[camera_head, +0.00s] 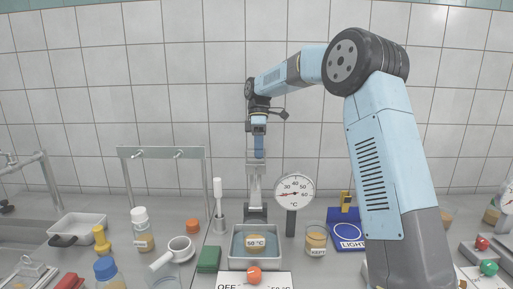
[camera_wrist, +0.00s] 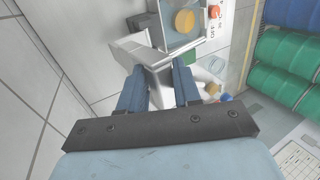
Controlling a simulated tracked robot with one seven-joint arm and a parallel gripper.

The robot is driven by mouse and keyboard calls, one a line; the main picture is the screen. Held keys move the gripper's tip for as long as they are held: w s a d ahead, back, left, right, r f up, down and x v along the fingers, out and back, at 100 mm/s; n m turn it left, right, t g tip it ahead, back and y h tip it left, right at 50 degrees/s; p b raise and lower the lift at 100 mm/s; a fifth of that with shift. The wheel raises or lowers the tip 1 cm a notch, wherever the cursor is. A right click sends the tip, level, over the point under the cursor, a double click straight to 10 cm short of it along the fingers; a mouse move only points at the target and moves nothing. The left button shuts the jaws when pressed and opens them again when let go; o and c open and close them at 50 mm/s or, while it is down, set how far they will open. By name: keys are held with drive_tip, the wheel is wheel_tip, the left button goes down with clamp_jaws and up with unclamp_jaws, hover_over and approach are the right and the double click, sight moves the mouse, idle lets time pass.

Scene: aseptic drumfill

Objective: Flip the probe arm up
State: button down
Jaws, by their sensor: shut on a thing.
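The probe arm (camera_head: 255,182) is a narrow grey bar that looks upright in the head view, above a dark grey base behind the water bath. My gripper (camera_head: 259,150) points down with its blue fingers at the bar's top end. In the wrist view the two blue fingers (camera_wrist: 160,84) close around the grey probe arm (camera_wrist: 143,52), partly hiding it. The jar also shows in the wrist view (camera_wrist: 185,20).
A dial thermometer (camera_head: 293,192) stands close right of the probe arm. A white-handled tool (camera_head: 218,200) stands upright to the left. A jar (camera_head: 316,241) and a blue LIGHT panel (camera_head: 346,233) are at right. The tiled wall is close behind.

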drive_tip(key=shift+w+a+f+g, duration=0.1)
drive_tip(key=shift+w+a+g, duration=0.05)
drive_tip(key=shift+w, duration=0.3)
drive_tip(key=shift+w+a+f+g, duration=0.1)
drive_tip(key=shift+w+g, duration=0.05)
drive_tip(key=shift+w, duration=0.3)
drive_tip(key=c, duration=1.8)
unclamp_jaws()
drive_tip(key=shift+w, duration=0.2)
drive_tip(key=shift+o, duration=0.2)
drive_tip(key=shift+a, duration=0.1)
drive_tip(key=o, duration=1)
drive_tip(key=shift+w+f, duration=0.15)
drive_tip(key=shift+w, duration=0.05)
drive_tip(key=shift+c, duration=0.3)
drive_tip(key=shift+s, duration=0.1)
drive_tip(key=shift+c, duration=0.5)
drive_tip(key=shift+c, duration=0.2)
